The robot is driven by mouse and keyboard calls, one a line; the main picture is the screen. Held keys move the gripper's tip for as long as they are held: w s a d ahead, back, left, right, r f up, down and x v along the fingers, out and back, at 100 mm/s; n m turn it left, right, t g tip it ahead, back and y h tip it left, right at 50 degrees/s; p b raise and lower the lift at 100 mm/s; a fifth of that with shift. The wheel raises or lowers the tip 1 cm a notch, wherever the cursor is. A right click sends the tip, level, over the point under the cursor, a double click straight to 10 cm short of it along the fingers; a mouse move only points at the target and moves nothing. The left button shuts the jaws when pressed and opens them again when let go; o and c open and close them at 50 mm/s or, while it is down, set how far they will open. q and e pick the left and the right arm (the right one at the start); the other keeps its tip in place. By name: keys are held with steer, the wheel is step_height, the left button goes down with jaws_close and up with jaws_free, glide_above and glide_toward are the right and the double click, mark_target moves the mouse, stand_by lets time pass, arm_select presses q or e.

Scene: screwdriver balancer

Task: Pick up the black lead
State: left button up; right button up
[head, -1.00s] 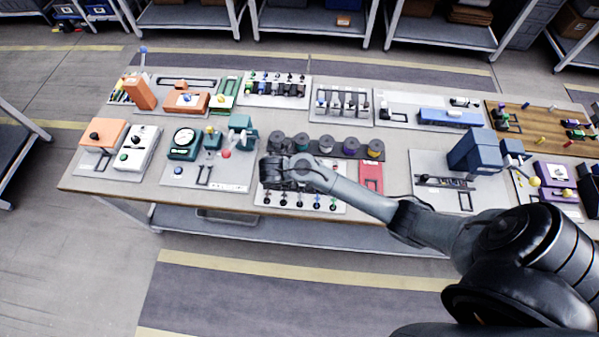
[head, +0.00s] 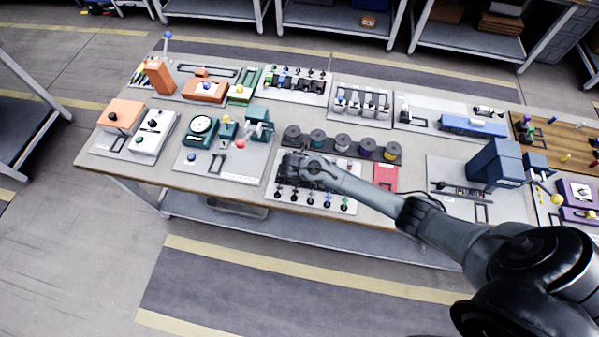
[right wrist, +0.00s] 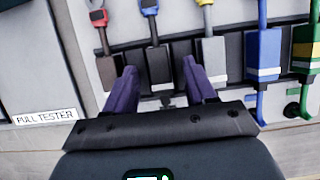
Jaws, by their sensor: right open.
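In the right wrist view, the black lead (right wrist: 158,62) has a dark plug body with a pale band and a thin dark blue-grey cable end. It stands in a row of leads, between a dark red lead (right wrist: 107,68) and a grey lead with a yellow top (right wrist: 211,55). My right gripper (right wrist: 160,70) is open, with one finger to each side of the black lead's lower part; I cannot tell whether they touch it. In the head view my right gripper (head: 296,170) is over the lead board (head: 300,206) and hides much of it. My left gripper is not in view.
A blue lead (right wrist: 263,50) and a green lead (right wrist: 303,55) stand farther right in the row. A plate labelled PULL TESTER (right wrist: 45,116) lies to the left. In the head view, several spools (head: 341,143) stand just behind my gripper, and a red block (head: 385,177) is to its right.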

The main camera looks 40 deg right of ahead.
steer(key=shift+w+d+f, duration=0.1)
steer(key=shift+f, duration=0.2)
jaws_close()
